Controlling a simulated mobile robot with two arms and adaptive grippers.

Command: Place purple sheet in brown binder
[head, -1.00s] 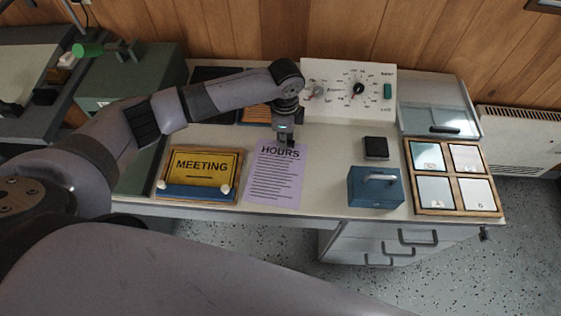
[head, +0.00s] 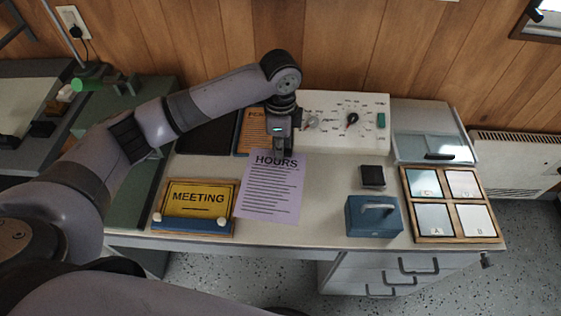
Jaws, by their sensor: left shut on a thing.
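The purple sheet (head: 268,190), headed HOURS, is in the middle of the desk area. My left gripper (head: 283,151) comes down from above and is shut on its top edge. The sheet looks a little raised at that edge; how far it is off the desk I cannot tell. Behind it, against the wall side, lies a dark open binder-like thing (head: 204,139) with an orange-brown printed page (head: 250,133) at its right. My arm and gripper hide part of it, and I cannot clearly tell its cover colour. My right gripper is not in view.
A yellow MEETING sign (head: 197,199) lies left of the sheet. A blue box (head: 374,217), a small black block (head: 372,177) and a wooden four-panel frame (head: 408,211) are at the right. A white dial panel (head: 335,107) stands behind. The desk (head: 325,185) is clear right of the sheet.

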